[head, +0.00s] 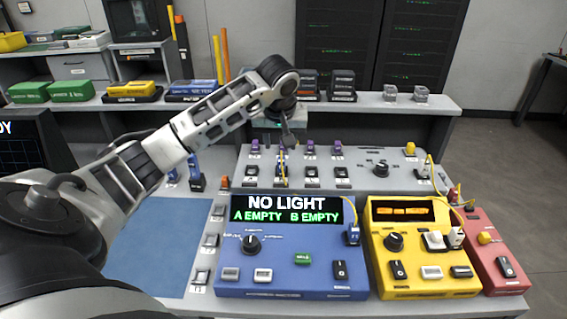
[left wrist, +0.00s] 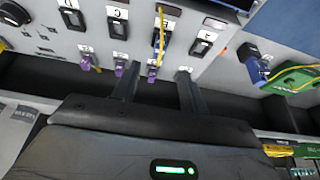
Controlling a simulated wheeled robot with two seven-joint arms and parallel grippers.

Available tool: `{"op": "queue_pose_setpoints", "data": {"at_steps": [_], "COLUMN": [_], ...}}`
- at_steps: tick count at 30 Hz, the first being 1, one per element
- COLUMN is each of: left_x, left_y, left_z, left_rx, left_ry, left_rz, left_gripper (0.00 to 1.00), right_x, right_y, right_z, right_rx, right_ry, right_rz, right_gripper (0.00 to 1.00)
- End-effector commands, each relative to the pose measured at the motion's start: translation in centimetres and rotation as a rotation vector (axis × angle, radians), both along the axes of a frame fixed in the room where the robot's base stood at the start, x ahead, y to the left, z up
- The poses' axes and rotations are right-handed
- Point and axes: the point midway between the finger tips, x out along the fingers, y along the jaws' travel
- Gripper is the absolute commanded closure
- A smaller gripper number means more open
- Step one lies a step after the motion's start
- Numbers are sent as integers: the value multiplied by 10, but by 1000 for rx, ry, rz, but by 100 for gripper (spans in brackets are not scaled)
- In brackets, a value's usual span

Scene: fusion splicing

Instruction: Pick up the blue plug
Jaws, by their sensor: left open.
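Several small blue plug-like pieces show, and I cannot tell which is the blue plug meant. One blue plug (head: 353,234) sits at the right side of the blue console (head: 290,278). Another blue piece (head: 196,182) stands left of the grey panel; a blue plug with a yellow fibre, perhaps the same one, shows in the left wrist view (left wrist: 256,70). My left gripper (head: 290,140) is open and empty over the panel's back edge. In the left wrist view its two fingers (left wrist: 157,90) point toward a purple plug (left wrist: 152,73). My right gripper is out of view.
The grey panel (head: 222,206) carries several purple plugs, sockets and a yellow fibre. A yellow console (head: 420,268) and a red one (head: 492,250) stand at right. A blue mat (head: 150,250) lies bare at left. A raised shelf (head: 430,103) runs behind.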

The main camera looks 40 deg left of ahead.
Motion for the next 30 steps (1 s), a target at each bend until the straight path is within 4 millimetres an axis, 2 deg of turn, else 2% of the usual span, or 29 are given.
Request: {"op": "queue_pose_setpoints", "data": {"at_steps": [3,13,21,29,30], "left_x": [6,15,28,29,29], "left_y": [5,13,23,24,24], "left_z": [-21,-46,-80,-85,-85], "left_rx": [-1,0,0,0,0], "left_ry": [2,2,0,-2,-2], "left_rz": [0,-1,-1,-3,-3], "left_gripper": [56,56,56,56,59], "right_x": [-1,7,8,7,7], "right_y": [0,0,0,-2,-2], "right_z": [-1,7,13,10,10], "right_rx": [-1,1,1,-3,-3], "right_ry": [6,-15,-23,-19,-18], "right_rz": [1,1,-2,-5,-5], "right_gripper": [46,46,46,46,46]}}
